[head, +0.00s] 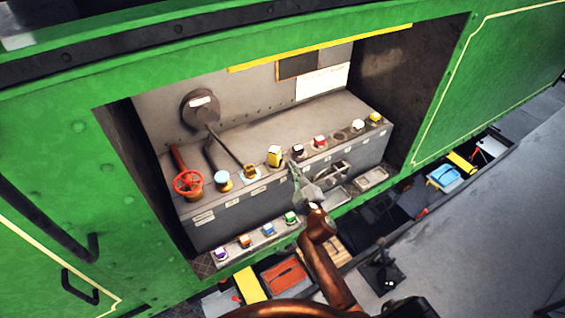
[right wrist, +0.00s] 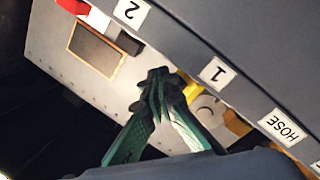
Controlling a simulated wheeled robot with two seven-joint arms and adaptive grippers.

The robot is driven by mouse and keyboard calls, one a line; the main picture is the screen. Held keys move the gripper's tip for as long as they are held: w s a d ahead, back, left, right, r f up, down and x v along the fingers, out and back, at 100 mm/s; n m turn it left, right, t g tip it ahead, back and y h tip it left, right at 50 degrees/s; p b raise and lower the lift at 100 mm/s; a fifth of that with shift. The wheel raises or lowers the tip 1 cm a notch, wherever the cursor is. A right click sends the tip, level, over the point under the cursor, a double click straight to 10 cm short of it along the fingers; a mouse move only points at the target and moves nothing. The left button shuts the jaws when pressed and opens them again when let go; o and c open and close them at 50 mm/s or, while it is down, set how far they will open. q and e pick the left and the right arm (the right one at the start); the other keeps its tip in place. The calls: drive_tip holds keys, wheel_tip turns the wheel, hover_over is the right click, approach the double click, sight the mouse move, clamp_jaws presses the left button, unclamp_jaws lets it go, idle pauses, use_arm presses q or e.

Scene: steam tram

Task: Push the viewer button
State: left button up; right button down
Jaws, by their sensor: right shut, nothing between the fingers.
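The console (head: 230,222) sits in a recess of the green tram side and carries a row of coloured controls. I cannot tell which is the viewer button; the small labels are unreadable in the head view. My right gripper (head: 293,166) is at the console's front upper edge, beside a yellow block (head: 275,156) and a black-and-white button (head: 298,151). In the right wrist view its green fingers (right wrist: 158,78) are together and empty, in front of a yellow part (right wrist: 192,90) near a "1" label (right wrist: 217,72). Contact cannot be told. My left gripper is not in view.
A red valve wheel (head: 188,183), levers and a round fitting (head: 200,108) are at the left. A red button (head: 320,142) and yellow button (head: 375,117) are farther right. A lower row includes a purple button (head: 221,254) and green button (head: 291,217). Recess walls bound both sides.

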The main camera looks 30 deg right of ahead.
drive_tip(key=shift+s+d+p, duration=0.4)
drive_tip(key=shift+s+d, duration=0.5)
drive_tip(key=shift+s, duration=0.2)
drive_tip(key=shift+s+d+p, duration=0.35)
drive_tip(key=shift+s+d, duration=0.55)
drive_tip(key=shift+s, duration=0.2)
